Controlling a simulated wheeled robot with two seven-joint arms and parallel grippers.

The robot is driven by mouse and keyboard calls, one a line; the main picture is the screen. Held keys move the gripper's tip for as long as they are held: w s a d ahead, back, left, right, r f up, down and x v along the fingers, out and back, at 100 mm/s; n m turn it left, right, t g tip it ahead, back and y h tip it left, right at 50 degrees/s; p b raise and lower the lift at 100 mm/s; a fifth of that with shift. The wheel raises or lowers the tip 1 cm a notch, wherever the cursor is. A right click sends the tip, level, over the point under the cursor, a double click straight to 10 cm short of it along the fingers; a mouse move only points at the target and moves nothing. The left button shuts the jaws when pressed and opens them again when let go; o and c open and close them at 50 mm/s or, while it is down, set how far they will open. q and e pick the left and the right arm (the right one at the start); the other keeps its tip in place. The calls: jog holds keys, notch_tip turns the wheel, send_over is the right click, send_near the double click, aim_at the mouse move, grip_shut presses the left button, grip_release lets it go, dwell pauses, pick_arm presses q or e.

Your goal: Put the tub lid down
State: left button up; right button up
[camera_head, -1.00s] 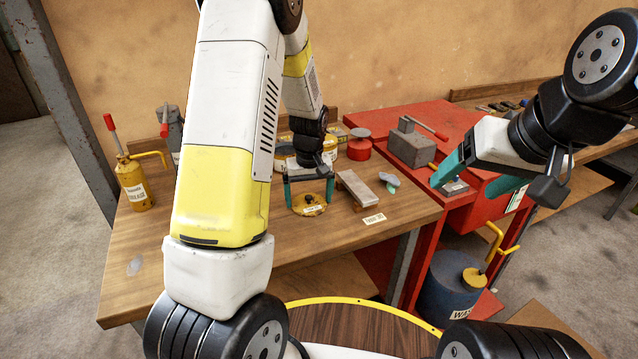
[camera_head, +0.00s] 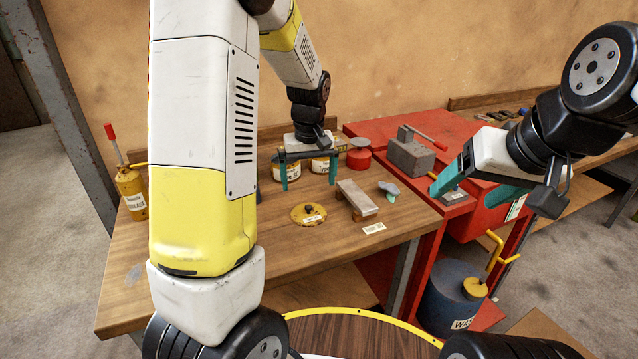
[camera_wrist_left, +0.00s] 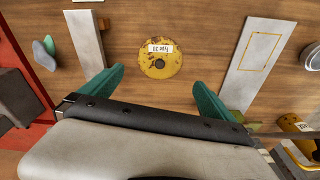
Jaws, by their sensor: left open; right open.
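The tub lid (camera_head: 308,214) is a round yellow disc with worn spots, a dark centre knob and a small white label. It lies flat on the wooden bench (camera_head: 240,268). It also shows in the left wrist view (camera_wrist_left: 161,56), label side up, beyond the fingertips. My left gripper (camera_head: 308,179) is open and empty, raised above the bench behind the lid and apart from it. Its teal fingers also show in the left wrist view (camera_wrist_left: 159,88). My right gripper (camera_head: 468,190) is open and empty near the red cabinet.
Yellow-and-white tubs (camera_head: 286,168) stand behind my left gripper. A grey-topped block (camera_head: 357,197) and a grey-green object (camera_head: 389,188) lie right of the lid. A yellow grease can (camera_head: 131,192) stands at the left. The bench's front is clear.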

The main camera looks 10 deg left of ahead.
pick_arm(q)
jog(key=s+r+m+t+h, duration=0.2)
jog(key=s+r, duration=0.8)
jog(key=r, duration=0.2)
jog(key=s+d+r+m+t, duration=0.1)
jog(key=s+r+m+t, duration=0.2)
jog(key=s, duration=1)
jog(key=shift+d+r+h, duration=0.3)
jog(key=shift+r+h, duration=0.1)
jog(key=shift+r, duration=0.05)
jog(key=shift+a, duration=0.15)
